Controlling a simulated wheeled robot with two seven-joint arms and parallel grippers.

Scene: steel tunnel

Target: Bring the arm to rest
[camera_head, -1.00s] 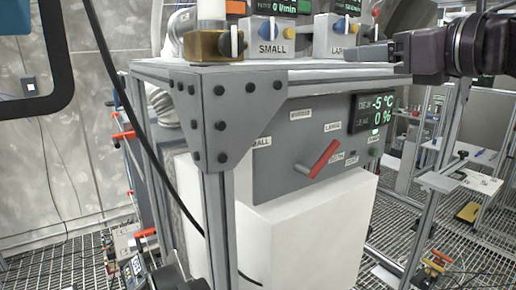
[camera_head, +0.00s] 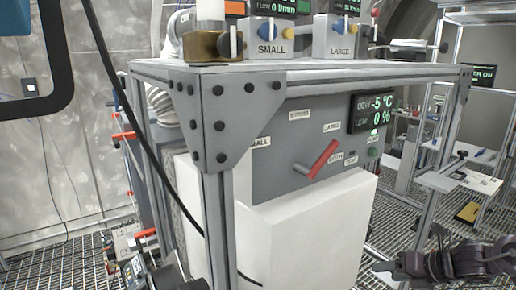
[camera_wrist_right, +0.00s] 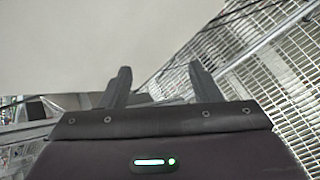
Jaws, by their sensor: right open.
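My right gripper (camera_head: 386,268) is low at the bottom right of the head view, beside the white block under the bench and above the grating floor. In the right wrist view its two dark fingers (camera_wrist_right: 162,80) stand apart with nothing between them. A pale surface fills the upper left behind them, and grating shows at the right. My right arm (camera_head: 465,262) comes in from the right edge. I cannot make out my left gripper in the head view.
A steel-framed bench (camera_head: 300,68) stands close in front, with a grey panel and red-handled lever (camera_head: 322,160). The white block (camera_head: 310,235) sits beneath. A black cable (camera_head: 125,100) crosses the left. Grating floor (camera_head: 385,215) lies open to the right; a shelf frame (camera_head: 450,182) stands beyond.

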